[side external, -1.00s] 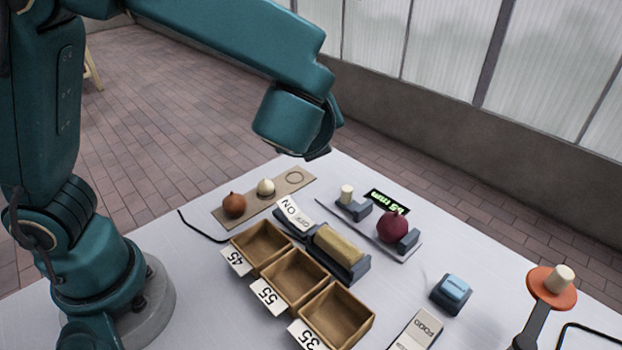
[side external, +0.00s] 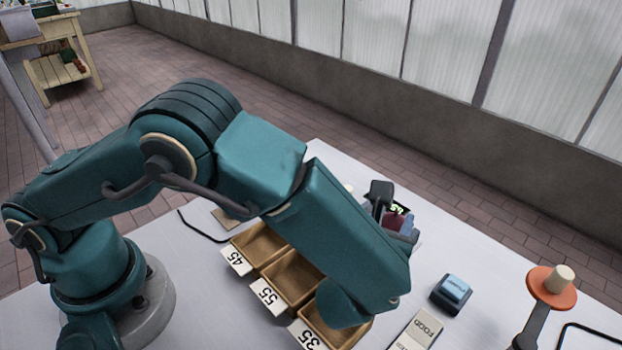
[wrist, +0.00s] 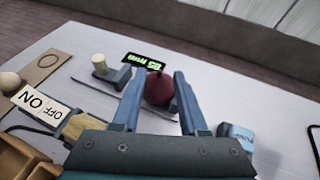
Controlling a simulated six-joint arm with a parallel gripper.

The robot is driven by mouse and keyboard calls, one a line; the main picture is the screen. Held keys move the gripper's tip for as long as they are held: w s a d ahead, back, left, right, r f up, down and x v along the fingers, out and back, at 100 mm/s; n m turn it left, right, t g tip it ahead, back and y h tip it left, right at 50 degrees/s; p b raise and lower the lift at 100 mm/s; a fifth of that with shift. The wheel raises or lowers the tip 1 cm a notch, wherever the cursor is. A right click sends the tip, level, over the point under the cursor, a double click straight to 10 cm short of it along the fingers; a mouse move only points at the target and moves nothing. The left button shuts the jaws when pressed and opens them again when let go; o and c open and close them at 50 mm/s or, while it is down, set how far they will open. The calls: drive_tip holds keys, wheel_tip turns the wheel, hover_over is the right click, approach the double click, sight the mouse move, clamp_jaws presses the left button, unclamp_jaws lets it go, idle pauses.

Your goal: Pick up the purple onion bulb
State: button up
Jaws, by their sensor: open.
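The purple onion bulb (wrist: 160,90) sits on the caliper-like gauge with a green display, between its grey jaw blocks. My gripper (wrist: 157,78) is open, with its two fingers on either side of the onion in the wrist view. Whether the fingers touch it cannot be told. In the side external view the onion (side external: 393,222) is mostly hidden, and my gripper (side external: 393,215) is at it, largely blocked by my arm. The green display (wrist: 143,61) stands just behind the onion.
Wooden bins labelled 45, 55 and 35 (side external: 262,242) lie under my arm. A blue button (side external: 455,288) and a food label plate (side external: 420,328) are to the right. An orange disc on a stand (side external: 551,290) is farther right. An ON/OFF switch (wrist: 40,108) shows at left in the wrist view.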

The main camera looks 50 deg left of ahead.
sight(396, 212)
drive_tip(key=shift+x, duration=3.15)
clamp_jaws()
